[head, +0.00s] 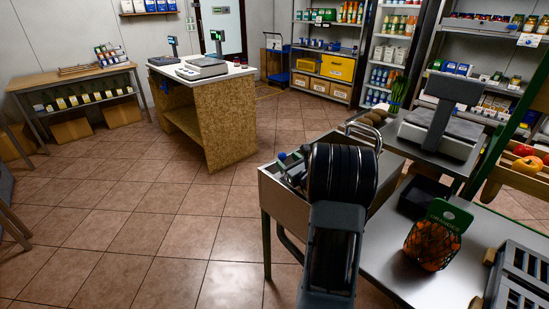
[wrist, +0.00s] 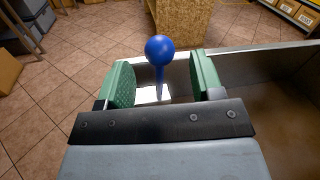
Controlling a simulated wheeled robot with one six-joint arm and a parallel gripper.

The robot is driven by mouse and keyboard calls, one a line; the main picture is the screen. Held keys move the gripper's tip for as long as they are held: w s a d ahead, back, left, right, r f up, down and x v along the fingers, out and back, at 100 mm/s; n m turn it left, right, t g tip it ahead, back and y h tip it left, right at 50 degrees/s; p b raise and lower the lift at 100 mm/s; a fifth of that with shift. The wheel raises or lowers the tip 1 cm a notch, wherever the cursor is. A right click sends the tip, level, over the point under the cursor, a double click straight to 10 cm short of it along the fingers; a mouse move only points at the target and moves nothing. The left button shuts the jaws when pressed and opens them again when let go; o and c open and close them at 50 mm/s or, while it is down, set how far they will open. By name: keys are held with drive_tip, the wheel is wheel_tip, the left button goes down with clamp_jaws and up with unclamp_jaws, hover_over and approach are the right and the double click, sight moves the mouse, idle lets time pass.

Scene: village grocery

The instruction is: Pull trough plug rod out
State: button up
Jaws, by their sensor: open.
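The plug rod (wrist: 160,52) has a round blue ball on top and a thin blue stem. In the wrist view it stands upright between the two green fingers of my gripper (wrist: 160,82). My gripper is open, with a gap on both sides of the rod. The metal trough (wrist: 258,62) lies around and below the rod, and its far rim runs to the right. In the head view the trough (head: 271,205) is at the middle, and my arm hides much of it. The rod's lower end is hidden behind my gripper.
A wooden counter (head: 222,123) stands behind the trough. The tiled floor (head: 130,220) to the left is clear.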

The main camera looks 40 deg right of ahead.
sight(280, 154)
drive_tip(key=shift+w+d, duration=0.15)
drive_tip(key=shift+w, duration=2.7)
clamp_jaws()
